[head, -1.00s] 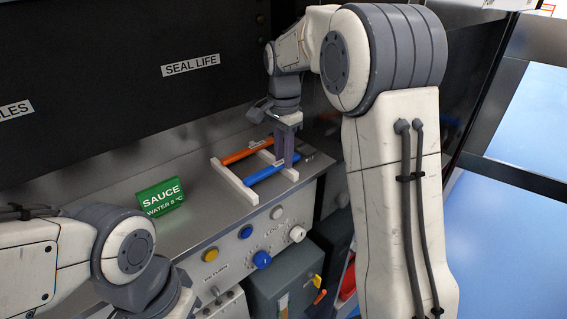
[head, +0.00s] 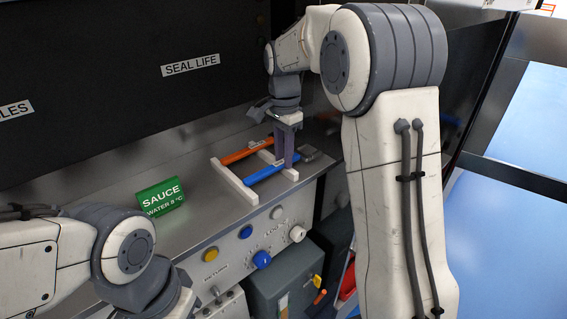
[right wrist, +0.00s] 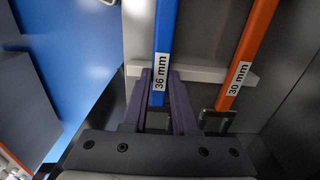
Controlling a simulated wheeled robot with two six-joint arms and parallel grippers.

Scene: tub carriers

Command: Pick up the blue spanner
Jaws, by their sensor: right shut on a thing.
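The blue spanner (head: 262,174) lies across two white rack bars on the grey counter in the head view. Its handle, labelled 36 mm, also shows in the right wrist view (right wrist: 165,35). My right gripper (head: 284,164) points down at the spanner's right part, and its purple fingers (right wrist: 161,90) are shut on the handle, one on each side. The spanner still appears to rest on the rack, though I cannot tell whether it touches both bars. The left arm enters at the lower left; its gripper is not visible.
An orange spanner (head: 240,154), labelled 30 mm, lies beside the blue one on the white rack (head: 232,184). Knobs line the panel below the counter's front edge (head: 240,224). A dark wall is behind.

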